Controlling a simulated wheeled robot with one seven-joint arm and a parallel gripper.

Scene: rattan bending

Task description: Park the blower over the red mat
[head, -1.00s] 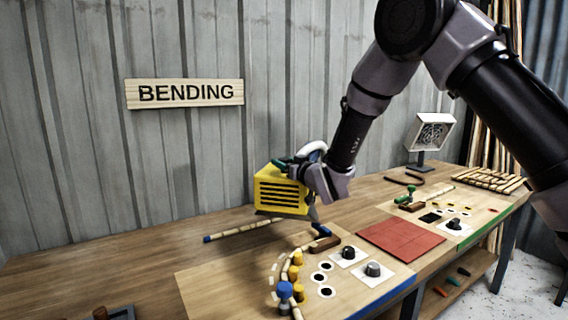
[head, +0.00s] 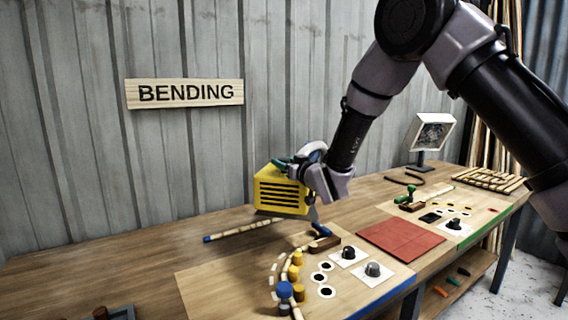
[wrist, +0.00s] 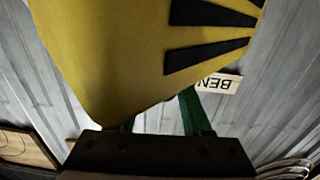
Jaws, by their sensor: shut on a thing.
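The blower is a yellow box with dark slots (head: 281,194), held up above the bench left of centre in the head view. My gripper (head: 297,166) is shut at its top, by a green part that looks like its handle. In the wrist view the blower's yellow body (wrist: 120,60) fills the top, with green pieces (wrist: 194,112) at my gripper. The fingertips are mostly hidden. The red mat (head: 401,240) lies flat and bare on the bench, to the right of the blower and nearer the front edge.
A bending board with yellow and blue pegs (head: 284,291) and knobs (head: 373,269) lies left of the mat. A second board with a green clamp (head: 408,194) lies to its right. A white fan-like unit (head: 432,135) stands at the back right. A rattan rod (head: 243,229) lies below the blower.

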